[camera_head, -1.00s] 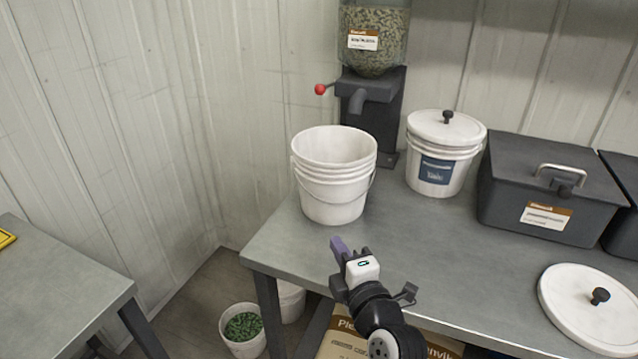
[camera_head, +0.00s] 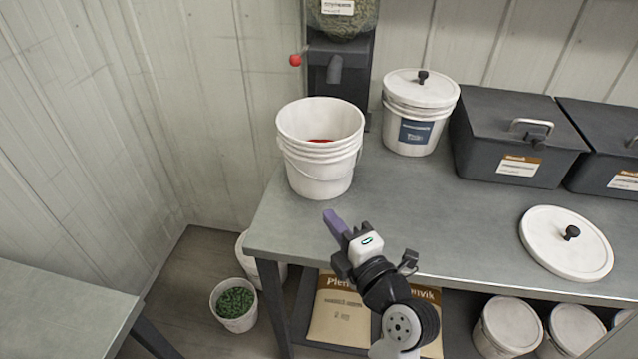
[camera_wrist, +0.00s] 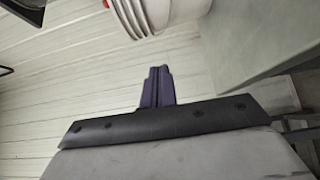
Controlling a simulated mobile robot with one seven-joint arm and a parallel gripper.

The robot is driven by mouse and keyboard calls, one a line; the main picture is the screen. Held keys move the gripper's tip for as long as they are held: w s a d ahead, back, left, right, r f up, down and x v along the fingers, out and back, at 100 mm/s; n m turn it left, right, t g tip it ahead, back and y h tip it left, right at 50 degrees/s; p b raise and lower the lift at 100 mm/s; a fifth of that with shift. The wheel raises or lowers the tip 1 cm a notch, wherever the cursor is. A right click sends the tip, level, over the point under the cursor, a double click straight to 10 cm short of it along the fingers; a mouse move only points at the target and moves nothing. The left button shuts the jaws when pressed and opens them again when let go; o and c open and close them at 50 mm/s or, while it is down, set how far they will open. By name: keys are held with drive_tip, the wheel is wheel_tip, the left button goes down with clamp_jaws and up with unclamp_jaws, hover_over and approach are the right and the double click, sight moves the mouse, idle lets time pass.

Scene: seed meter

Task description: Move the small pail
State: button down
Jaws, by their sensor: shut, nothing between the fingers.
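A small white pail (camera_head: 226,322) of green pellets stands upright on the floor, left of the workbench's front leg. A larger open white bucket (camera_head: 318,175) stands on the bench near its left end, with something red inside. Part of that bucket also shows at the top of the wrist view (camera_wrist: 140,14). My gripper (camera_head: 332,221) is in front of this bucket, apart from it, near the bench's front edge. Its purple fingers are together and empty, as the wrist view also shows (camera_wrist: 157,84). The small pail is down and left of my gripper.
Another white pail (camera_head: 279,270) is partly hidden behind the small one. The bench (camera_head: 420,215) holds a lidded bucket (camera_head: 408,135), dark bins (camera_head: 511,170) and a loose lid (camera_head: 567,250). A dispenser (camera_head: 338,85) stands behind. Sacks (camera_head: 338,318) sit underneath. Another table (camera_head: 62,310) is at left.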

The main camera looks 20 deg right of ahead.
drive_tip(key=w+b, duration=0.1)
drive_tip(key=b, duration=0.1)
approach(305, 165)
drive_tip(key=w+a, duration=0.2)
drive_tip(key=a, duration=0.1)
drive_tip(key=shift+w+d+p, duration=0.4)
drive_tip(key=shift+w+d, duration=0.2)
drive_tip(key=shift+w, duration=0.3)
drive_tip(key=shift+w+d+p, duration=0.35)
drive_tip(key=shift+w+d, duration=0.25)
drive_tip(key=shift+w, duration=0.3)
